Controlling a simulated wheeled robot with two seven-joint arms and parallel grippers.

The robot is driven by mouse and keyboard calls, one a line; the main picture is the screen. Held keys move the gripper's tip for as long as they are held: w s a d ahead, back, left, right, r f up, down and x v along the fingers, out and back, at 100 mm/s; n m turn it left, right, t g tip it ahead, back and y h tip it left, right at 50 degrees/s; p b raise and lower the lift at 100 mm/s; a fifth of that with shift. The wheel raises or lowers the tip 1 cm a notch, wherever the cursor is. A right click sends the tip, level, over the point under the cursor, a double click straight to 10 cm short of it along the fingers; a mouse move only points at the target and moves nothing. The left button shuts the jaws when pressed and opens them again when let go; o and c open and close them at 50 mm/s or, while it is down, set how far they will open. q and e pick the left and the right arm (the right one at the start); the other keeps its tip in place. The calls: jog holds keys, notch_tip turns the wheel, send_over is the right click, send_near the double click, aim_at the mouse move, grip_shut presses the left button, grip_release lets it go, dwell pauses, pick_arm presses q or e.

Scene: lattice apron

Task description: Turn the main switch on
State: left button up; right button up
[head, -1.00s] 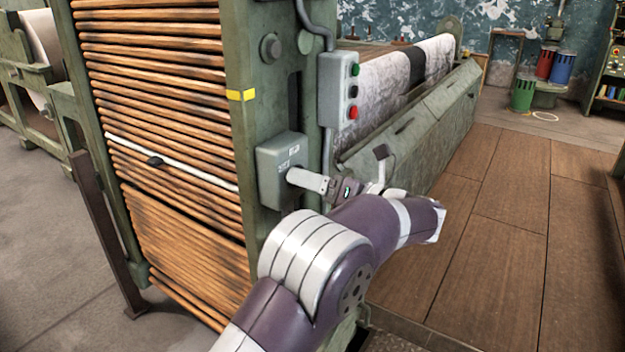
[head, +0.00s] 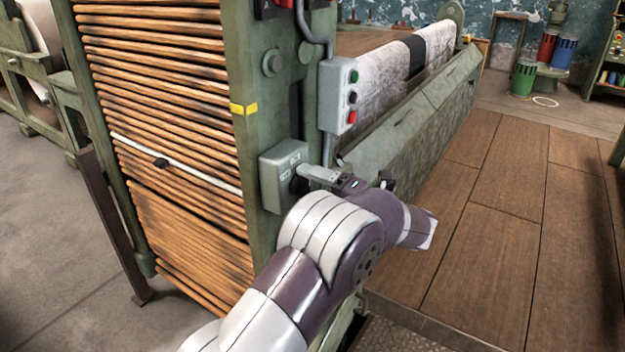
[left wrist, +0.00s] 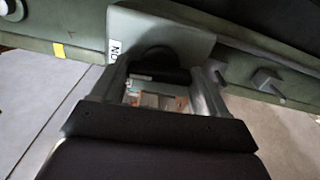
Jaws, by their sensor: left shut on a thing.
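The main switch is a grey-green box (head: 270,182) on the side of the green machine frame, with small white labels on its front. Its dark round knob (left wrist: 158,58) shows between the fingers in the left wrist view. My left gripper (head: 308,173) is at the box front, shut on the knob, with one finger on each side of it. In the left wrist view the gripper (left wrist: 160,72) faces the box, and a white label (left wrist: 114,50) shows beside the left finger. In the head view the fingers mostly hide the knob, so its angle is unclear. My right gripper is not in view.
A push-button box (head: 338,95) with green, black and red buttons hangs just above and right. A conduit (head: 327,150) runs below it. Stacked wooden slats (head: 165,120) fill the frame at left. The plank floor (head: 490,230) at right is clear.

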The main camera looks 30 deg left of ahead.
pick_arm(q)
jog(key=shift+m+p, duration=0.35)
jog(key=shift+m, duration=0.05)
dwell(0.4)
jog(key=o, duration=1.1)
jog(key=shift+c, duration=0.2)
jog(key=s+d+p, duration=0.1)
jog(key=d+p, duration=0.1)
jog(key=d, duration=1)
jog(key=shift+d, duration=0.35)
